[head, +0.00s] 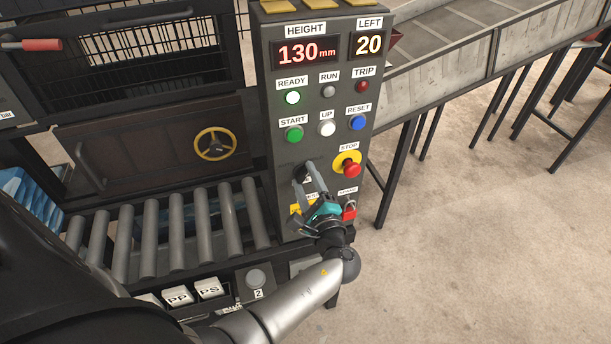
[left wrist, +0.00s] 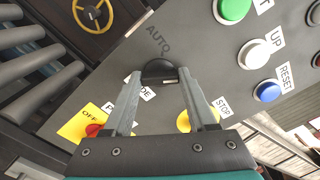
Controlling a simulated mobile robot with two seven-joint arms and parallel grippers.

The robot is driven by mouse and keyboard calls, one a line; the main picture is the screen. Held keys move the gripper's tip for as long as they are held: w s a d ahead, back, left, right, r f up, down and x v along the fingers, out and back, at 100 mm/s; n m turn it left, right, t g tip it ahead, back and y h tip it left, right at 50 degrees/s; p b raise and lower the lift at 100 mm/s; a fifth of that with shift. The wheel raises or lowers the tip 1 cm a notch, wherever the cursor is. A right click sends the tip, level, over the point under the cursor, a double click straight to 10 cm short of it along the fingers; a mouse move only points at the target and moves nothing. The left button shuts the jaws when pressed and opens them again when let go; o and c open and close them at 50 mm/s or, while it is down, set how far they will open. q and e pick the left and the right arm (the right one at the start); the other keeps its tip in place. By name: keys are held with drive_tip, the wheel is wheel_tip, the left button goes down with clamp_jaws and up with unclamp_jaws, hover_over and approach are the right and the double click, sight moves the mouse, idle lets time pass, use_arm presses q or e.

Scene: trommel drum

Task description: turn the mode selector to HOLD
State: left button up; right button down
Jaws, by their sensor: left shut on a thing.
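The mode selector is a black rotary knob (left wrist: 158,70) on the dark control panel (head: 268,110). In the left wrist view an AUTO label (left wrist: 158,40) sits beside it, and a finger partly covers the MODE label. I cannot see a HOLD label. My left gripper (left wrist: 159,76) is shut on the knob, one finger on each side. My right gripper is not in view.
Close by are the green START button (head: 294,134), white UP button (head: 326,128), blue RESET button (head: 358,123) and red STOP button (head: 351,170). A red padlock (head: 349,212) hangs lower right. Rollers (head: 175,225) lie left; open floor is right.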

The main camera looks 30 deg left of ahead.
use_arm(q)
drive_tip(key=shift+r+m+p, duration=0.1)
drive_tip(key=shift+m+p, duration=0.3)
drive_tip(key=shift+m, duration=0.7)
drive_tip(key=o, duration=1.4)
drive_tip(key=shift+c, duration=0.2)
drive_tip(key=p+v, duration=0.1)
drive_tip(key=v, duration=1.4)
drive_tip(key=shift+d, duration=0.1)
